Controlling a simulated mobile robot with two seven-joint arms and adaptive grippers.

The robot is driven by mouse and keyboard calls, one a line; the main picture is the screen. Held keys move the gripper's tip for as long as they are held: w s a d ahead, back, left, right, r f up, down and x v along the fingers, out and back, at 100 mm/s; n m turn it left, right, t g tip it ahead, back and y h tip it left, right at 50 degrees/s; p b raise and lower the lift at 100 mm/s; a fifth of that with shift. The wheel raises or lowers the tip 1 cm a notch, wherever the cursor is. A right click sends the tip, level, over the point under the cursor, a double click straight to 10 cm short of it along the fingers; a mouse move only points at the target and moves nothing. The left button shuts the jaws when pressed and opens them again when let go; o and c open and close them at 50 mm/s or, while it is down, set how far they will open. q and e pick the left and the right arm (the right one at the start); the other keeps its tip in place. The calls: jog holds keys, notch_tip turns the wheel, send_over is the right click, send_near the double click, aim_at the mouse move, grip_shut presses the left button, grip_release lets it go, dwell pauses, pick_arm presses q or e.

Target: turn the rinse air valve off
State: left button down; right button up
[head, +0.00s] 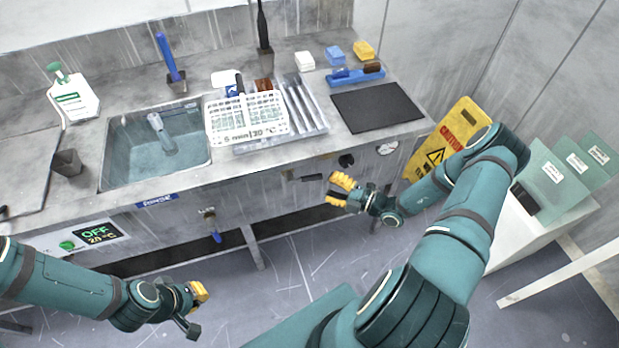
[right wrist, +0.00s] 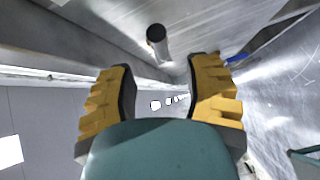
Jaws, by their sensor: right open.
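A valve with a blue lever (head: 216,237) hangs on the bench front below the sink, right of the blue RINSE label (head: 157,201); I take it for the rinse air valve. The lever points down. My right gripper (head: 337,190) is open and empty, in front of the bench front and well to the right of this lever. In the right wrist view, a dark round-ended cylinder (right wrist: 156,34) shows beyond and between the open fingers (right wrist: 162,70). A blue piece (right wrist: 237,58) shows past the right finger. My left gripper (head: 199,292) is low at left, its opening unclear.
A black knob (head: 346,160) and a round gauge (head: 388,148) are on the bench front near my right gripper. A green-lit OFF display (head: 97,233) is at left. A yellow caution sign (head: 447,138) stands right of the bench. Floor before the bench is clear.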

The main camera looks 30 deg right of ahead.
aim_at(310, 176)
jog(key=x, duration=0.7)
jog(key=shift+w+a, duration=0.15)
jog(key=shift+w, duration=0.1)
grip_shut()
